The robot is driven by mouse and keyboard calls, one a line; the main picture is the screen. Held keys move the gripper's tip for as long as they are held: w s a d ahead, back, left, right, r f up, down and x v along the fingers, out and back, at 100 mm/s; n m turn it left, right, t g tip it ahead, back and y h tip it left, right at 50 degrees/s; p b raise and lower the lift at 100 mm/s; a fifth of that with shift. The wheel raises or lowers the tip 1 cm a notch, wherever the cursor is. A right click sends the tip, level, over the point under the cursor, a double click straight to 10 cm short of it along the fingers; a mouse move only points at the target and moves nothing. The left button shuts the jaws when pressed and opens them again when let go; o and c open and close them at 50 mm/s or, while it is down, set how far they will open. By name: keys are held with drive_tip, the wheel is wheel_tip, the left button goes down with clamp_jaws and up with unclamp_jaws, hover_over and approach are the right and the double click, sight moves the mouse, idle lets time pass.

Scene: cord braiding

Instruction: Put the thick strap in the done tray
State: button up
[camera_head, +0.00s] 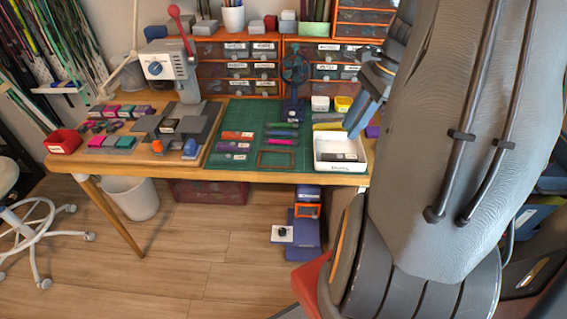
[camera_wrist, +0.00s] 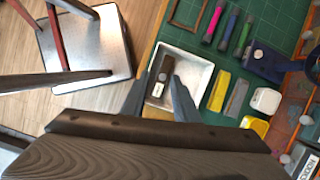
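A white tray (camera_head: 341,166) stands at the front right of the green mat, and it also shows in the wrist view (camera_wrist: 190,70). A dark strap (camera_wrist: 165,68) with a white label lies inside the tray; it shows in the head view too (camera_head: 342,157). I cannot read the label. My gripper (camera_wrist: 158,84) is open above the tray, its two blue-grey fingers apart on either side of the strap. Nothing is visibly held. In the head view my gripper (camera_head: 354,128) points down at the tray's back edge. The gap between fingertips and strap is unclear.
The green mat (camera_head: 245,117) holds several coloured rolls and a wooden frame (camera_head: 276,161). Yellow and grey pieces (camera_wrist: 219,90) and a white box (camera_wrist: 265,101) lie close beside the tray. Orange drawers (camera_head: 237,68) stand behind. A press (camera_head: 172,68) stands at left.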

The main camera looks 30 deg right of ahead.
drive_tip(key=s+a+n+h, duration=0.1)
drive_tip(key=s+a+n, duration=0.1)
drive_tip(key=a+n, duration=0.9)
drive_tip(key=s+a+n+g+h, duration=0.1)
drive_tip(key=s+a+n+h, duration=0.1)
drive_tip(key=a+n, duration=0.8)
drive_tip(key=s+a, duration=0.1)
drive_tip(key=a, duration=0.5)
drive_tip(key=shift+f+n+g+h, duration=0.3)
drive_tip(key=shift+f+n, duration=0.1)
drive_tip(key=shift+s, duration=0.1)
